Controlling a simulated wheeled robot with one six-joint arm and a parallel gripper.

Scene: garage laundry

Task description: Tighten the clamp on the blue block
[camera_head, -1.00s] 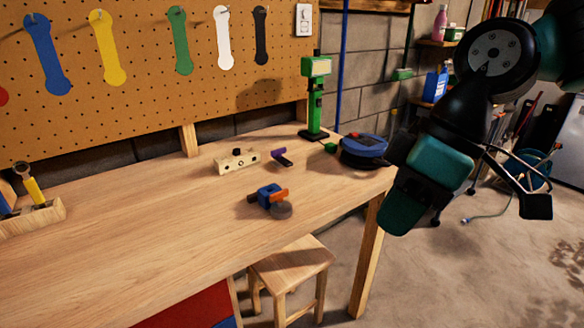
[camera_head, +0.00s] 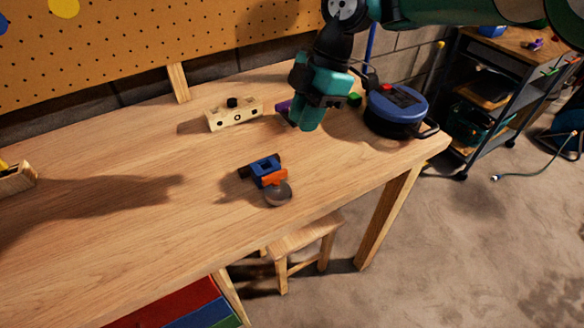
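A small assembly lies on the workbench (camera_head: 110,215) near its front edge, right of the picture's lower middle. It shows a blue part (camera_head: 262,168) with a square opening, a dark bar behind it, an orange piece (camera_head: 275,178) and a round grey knob (camera_head: 278,193) toward the front. I cannot tell which parts belong to the clamp and which is the blue block. My gripper (camera_head: 307,124) hangs above the back right of the bench, behind and right of the assembly and apart from it. Its fingertips are not clear enough to show whether it is open.
A wooden block with a black knob (camera_head: 236,115) stands behind the assembly. A purple item (camera_head: 283,106) is partly hidden by my gripper. A blue round lidded pot (camera_head: 397,108) stands at the right end. A stool (camera_head: 303,243) is below the front edge.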

